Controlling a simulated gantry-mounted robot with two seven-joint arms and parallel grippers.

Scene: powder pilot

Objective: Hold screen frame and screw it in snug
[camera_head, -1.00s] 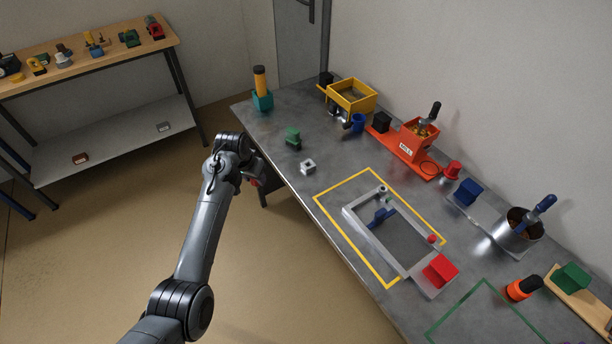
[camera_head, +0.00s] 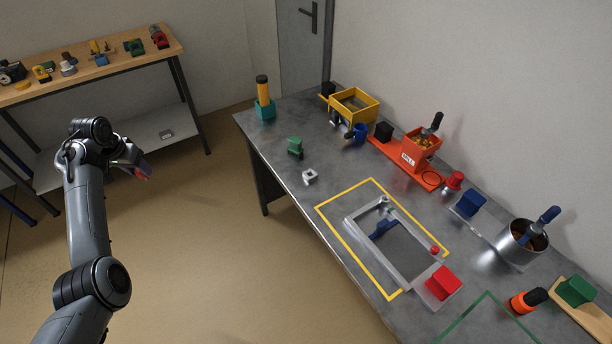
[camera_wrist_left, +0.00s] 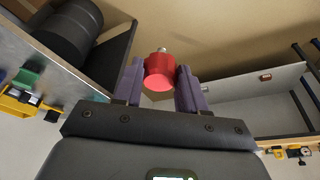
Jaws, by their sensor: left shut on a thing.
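My left gripper (camera_head: 142,170) is off the table to the left, over open floor. The left wrist view shows its purple fingers shut on a red knob screw (camera_wrist_left: 160,74) with a short metal stud pointing away from the palm. The grey screen frame (camera_head: 376,252) lies flat on the table inside a yellow outline, far right of the gripper. A small red knob (camera_head: 435,250) sits at its right corner. A blue piece (camera_head: 382,229) lies within the frame opening. A red block (camera_head: 443,283) stands at its near end. My right gripper is not in view.
A wooden-topped shelf (camera_head: 95,75) stands at back left.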

